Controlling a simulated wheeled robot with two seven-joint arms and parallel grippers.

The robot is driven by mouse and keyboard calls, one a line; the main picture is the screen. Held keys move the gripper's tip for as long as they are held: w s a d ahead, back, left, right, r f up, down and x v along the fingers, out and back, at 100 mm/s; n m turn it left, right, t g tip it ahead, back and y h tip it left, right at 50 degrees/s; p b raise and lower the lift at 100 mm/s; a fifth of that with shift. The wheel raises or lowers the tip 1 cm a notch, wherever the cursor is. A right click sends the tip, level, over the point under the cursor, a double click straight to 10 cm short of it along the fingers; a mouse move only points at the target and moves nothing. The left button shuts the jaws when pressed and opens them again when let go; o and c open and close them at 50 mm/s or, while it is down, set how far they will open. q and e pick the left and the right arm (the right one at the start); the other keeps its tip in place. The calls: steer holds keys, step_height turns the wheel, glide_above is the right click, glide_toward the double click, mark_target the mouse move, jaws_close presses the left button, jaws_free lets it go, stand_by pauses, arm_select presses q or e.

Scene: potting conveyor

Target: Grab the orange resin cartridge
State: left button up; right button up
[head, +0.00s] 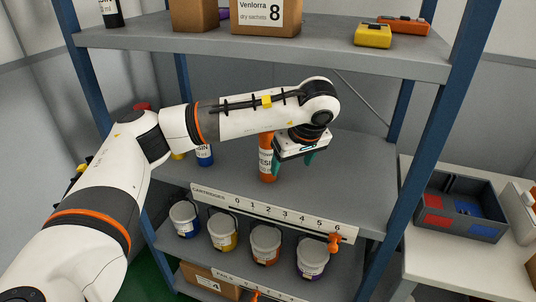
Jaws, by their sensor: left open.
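The orange resin cartridge (267,165) stands upright on the middle shelf (347,170), with part of its label reading "SIN". My left gripper (295,162) hangs just to its right, with its teal fingertips pointing down. It is open, and one fingertip overlaps the cartridge's right edge in the head view. I cannot tell whether they touch. My left wrist and gripper body hide part of the cartridge's upper end. My right gripper is not in view.
A blue cartridge (204,155) stands left on the same shelf, partly behind my arm. The upper shelf (190,43) lies above. A numbered rail (270,212) runs along the front edge. Pails (265,243) stand below. A dark bin (462,206) sits on the right table.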

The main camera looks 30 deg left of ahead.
mark_target(269, 134)
arm_select(q)
steer(key=w+a+p, duration=0.1)
steer(key=w+a, duration=0.1)
steer(key=a, duration=0.1)
steer(key=w+a+p, duration=0.1)
steer(key=w+a, duration=0.1)
steer(key=a, duration=0.2)
steer(key=w+a+p, duration=0.1)
steer(key=w+a, duration=0.1)
steer(key=a, duration=0.1)
steer(key=shift+w+a+r, duration=0.1)
steer(key=shift+a+r, duration=0.15)
steer(key=x, duration=0.2)
steer(key=shift+a+f, duration=0.15)
steer(key=shift+f, duration=0.1)
steer(key=shift+w+f, duration=0.15)
steer(key=shift+f, duration=0.2)
steer(key=c, duration=1.2)
steer(key=shift+c, duration=0.4)
steer(key=shift+r+p, duration=0.3)
